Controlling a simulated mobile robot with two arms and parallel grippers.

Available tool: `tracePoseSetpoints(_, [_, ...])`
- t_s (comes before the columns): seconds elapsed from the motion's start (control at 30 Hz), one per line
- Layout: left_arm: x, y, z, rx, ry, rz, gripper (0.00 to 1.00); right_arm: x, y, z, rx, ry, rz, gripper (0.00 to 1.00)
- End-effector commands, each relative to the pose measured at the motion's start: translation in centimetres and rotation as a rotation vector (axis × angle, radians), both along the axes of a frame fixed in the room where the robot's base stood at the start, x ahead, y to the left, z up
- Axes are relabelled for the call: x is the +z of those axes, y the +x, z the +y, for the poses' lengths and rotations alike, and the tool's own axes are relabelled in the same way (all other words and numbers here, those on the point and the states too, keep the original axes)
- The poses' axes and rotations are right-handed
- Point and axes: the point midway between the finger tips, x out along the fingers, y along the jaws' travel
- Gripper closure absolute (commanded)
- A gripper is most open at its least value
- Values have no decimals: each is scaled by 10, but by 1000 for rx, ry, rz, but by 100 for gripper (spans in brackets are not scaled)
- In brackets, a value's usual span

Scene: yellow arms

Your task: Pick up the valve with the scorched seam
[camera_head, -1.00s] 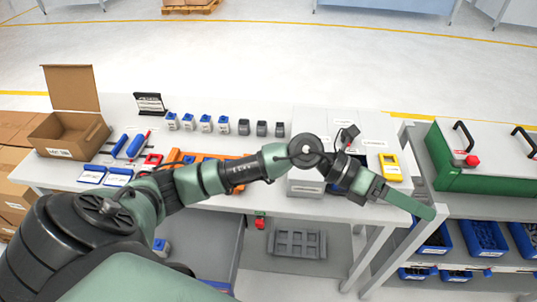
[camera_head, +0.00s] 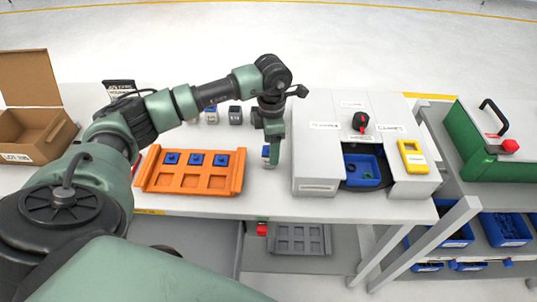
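My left gripper (camera_head: 273,152) points down over the table, just right of the orange tray. A small blue-and-white piece (camera_head: 265,152) shows at the left side of its fingers. I cannot tell whether the fingers grip it or are only beside it. Small valve-like blocks stand in a row behind my arm, among them a whitish one (camera_head: 211,115) and a dark grey one (camera_head: 235,115). Other parts of the row are hidden by the arm. No scorched seam can be made out at this size. My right gripper is not in view.
The orange tray (camera_head: 190,181) has blue pieces in its far slots and empty near slots. A grey-white machine (camera_head: 318,160) holds a blue bin (camera_head: 361,182), with a yellow device (camera_head: 412,155) beside it. An open cardboard box (camera_head: 40,140) stands left.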

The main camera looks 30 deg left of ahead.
Motion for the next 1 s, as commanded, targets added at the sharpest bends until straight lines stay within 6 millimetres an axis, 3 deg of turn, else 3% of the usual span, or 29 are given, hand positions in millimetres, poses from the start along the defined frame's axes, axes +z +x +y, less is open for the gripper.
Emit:
tracePoseSetpoints(0.17, [-22, 1, 7, 3, 0, 6, 32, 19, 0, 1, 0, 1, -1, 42])
tracePoseSetpoints(0.3, [-42, 2, 6, 1, -2, 2, 32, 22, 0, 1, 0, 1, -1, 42])
tracePoseSetpoints(0.6, [-48, 2, 7, 0, -2, -1, 32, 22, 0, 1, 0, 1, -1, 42])
tracePoseSetpoints(0.83, [-48, 2, 7, 0, -2, -1, 96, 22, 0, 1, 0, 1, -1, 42])
tracePoseSetpoints(0.87, [-48, 2, 7, 0, -2, -1, 100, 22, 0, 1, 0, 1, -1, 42])
tracePoseSetpoints(1.0, [-48, 3, 7, 1, -2, -1, 100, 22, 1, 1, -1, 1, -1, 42])
